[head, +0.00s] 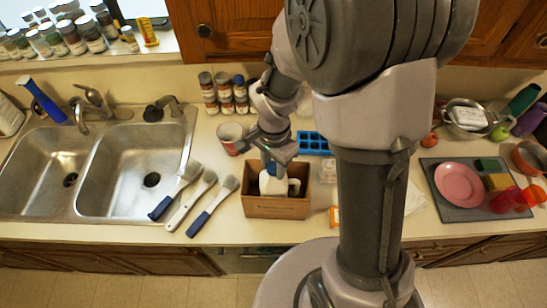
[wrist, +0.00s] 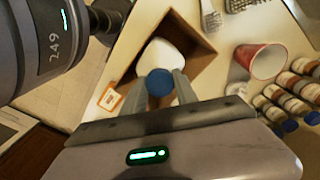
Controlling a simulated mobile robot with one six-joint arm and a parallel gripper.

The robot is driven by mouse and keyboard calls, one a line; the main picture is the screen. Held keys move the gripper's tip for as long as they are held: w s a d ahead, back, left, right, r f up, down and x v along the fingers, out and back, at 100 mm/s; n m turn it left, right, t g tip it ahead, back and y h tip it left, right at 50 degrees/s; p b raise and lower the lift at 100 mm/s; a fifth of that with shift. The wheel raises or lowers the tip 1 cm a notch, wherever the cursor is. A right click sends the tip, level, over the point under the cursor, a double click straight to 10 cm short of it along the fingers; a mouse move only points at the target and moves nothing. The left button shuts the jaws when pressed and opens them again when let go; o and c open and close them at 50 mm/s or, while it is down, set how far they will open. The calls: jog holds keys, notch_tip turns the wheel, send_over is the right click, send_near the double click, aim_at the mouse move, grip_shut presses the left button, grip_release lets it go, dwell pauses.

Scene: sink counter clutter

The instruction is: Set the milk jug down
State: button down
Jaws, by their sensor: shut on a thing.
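The milk jug is white with a blue cap; in the head view the jug (head: 270,186) is upright inside an open cardboard box (head: 276,208) on the counter. In the wrist view the jug (wrist: 160,53) shows below my gripper, within the box (wrist: 205,62). My gripper (head: 274,165) points down from above the box. In the wrist view my gripper (wrist: 160,88) is shut on the blue cap, one finger on each side. The jug's base is hidden by the box's front wall, so I cannot tell whether it touches the bottom.
Brushes (head: 198,200) lie left of the box, beside the double sink (head: 130,165). A red cup (head: 231,138), spice jars (head: 224,95) and a blue ice tray (head: 314,143) stand behind it. A grey mat (head: 452,206) with a pink plate (head: 459,185) lies at right.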

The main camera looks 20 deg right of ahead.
aim_at(270, 186)
notch_tip(270, 186, down, 4)
jog(key=shift+s+r+b, duration=0.1)
jog(key=shift+b, duration=0.25)
jog(key=shift+s, duration=0.1)
jog(key=c, duration=0.9)
grip_release()
jog(key=shift+c, duration=0.2)
